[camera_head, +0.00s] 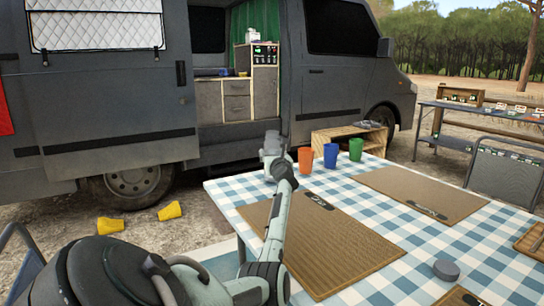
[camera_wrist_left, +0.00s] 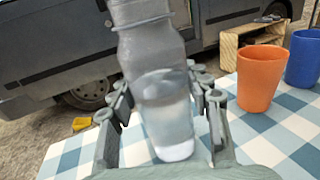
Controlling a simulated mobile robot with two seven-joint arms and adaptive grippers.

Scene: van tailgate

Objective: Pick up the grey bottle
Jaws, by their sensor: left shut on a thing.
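The grey bottle (camera_wrist_left: 152,50) is semi-clear and stands between the fingers of my left gripper (camera_wrist_left: 160,100) in the left wrist view. The gripper is shut on it, with a finger on each side. The bottle's top runs out of that view. In the head view my left gripper (camera_head: 272,150) is at the far left corner of the table, and the bottle is largely hidden by the gripper and arm. I cannot tell whether its base touches the cloth. My right gripper is not in view.
An orange cup (camera_head: 305,160) stands just right of the gripper, then a blue cup (camera_head: 331,155) and a green cup (camera_head: 356,149). Brown placemats (camera_head: 318,240) lie on the checked table (camera_head: 375,215). Yellow cups (camera_head: 110,225) lie on the ground. The van (camera_head: 100,100) stands behind.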

